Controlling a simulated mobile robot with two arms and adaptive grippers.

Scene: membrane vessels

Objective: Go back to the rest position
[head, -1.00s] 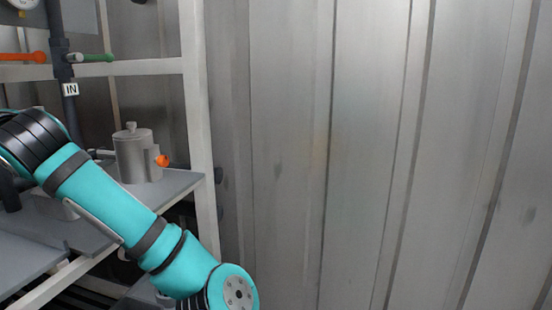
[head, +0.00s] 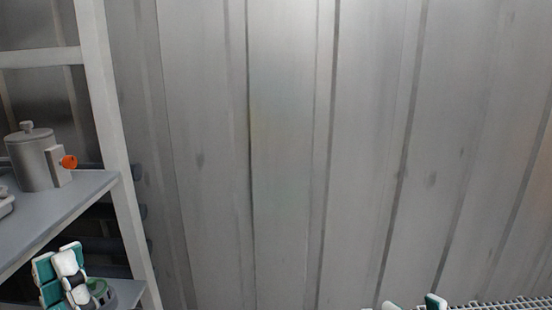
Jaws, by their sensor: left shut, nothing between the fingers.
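My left gripper (head: 65,275) shows at the bottom left, beside the shelf rack. Its teal and white fingers are together with nothing between them. Two small teal and white tips of my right gripper (head: 413,303) poke up at the bottom edge, right of the middle. The rest of it is cut off by the frame, so I cannot tell its opening.
A corrugated metal wall (head: 290,150) fills the rest. White grating (head: 510,304) shows at bottom right.

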